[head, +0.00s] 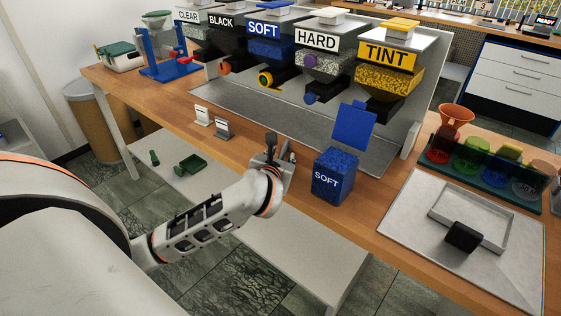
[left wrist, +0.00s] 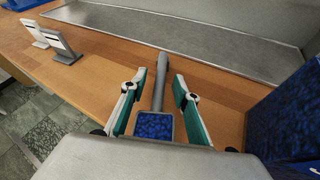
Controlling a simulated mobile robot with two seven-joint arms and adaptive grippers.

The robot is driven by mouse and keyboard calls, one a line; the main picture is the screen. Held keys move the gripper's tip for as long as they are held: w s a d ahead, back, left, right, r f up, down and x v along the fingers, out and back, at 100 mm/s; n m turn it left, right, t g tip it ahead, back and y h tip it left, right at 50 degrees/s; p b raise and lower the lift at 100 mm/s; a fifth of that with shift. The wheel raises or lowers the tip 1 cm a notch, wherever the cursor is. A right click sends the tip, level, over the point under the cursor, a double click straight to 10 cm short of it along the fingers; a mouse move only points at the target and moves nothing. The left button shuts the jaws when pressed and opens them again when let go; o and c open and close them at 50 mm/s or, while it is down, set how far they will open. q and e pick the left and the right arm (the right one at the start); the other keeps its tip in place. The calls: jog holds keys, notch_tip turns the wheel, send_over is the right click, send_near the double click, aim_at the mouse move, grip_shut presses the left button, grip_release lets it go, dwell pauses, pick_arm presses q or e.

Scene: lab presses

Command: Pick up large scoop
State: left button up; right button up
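A grey-handled scoop (left wrist: 162,80) lies on the wooden bench in the left wrist view, its square bowl (left wrist: 153,126) showing blue granules or a blue speckled inside. My left gripper (left wrist: 159,86) is open, with one teal-padded finger on each side of the handle and gaps on both sides. In the head view my left gripper (head: 274,158) is at the bench's front edge and mostly hides this scoop. A green scoop (head: 191,163) and a smaller dark green piece (head: 154,157) lie on the low white shelf. No label shows which scoop is the large one. My right gripper is not in view.
The blue SOFT box (head: 333,180), its lid raised, stands just right of my left gripper; its side also shows in the left wrist view (left wrist: 290,115). Two small card stands (head: 212,122) are to the left. Labelled hoppers (head: 330,40) overhang the grey bench mat (head: 280,115).

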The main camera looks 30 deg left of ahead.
pick_arm(q)
grip_shut()
jog(key=shift+r, duration=0.1)
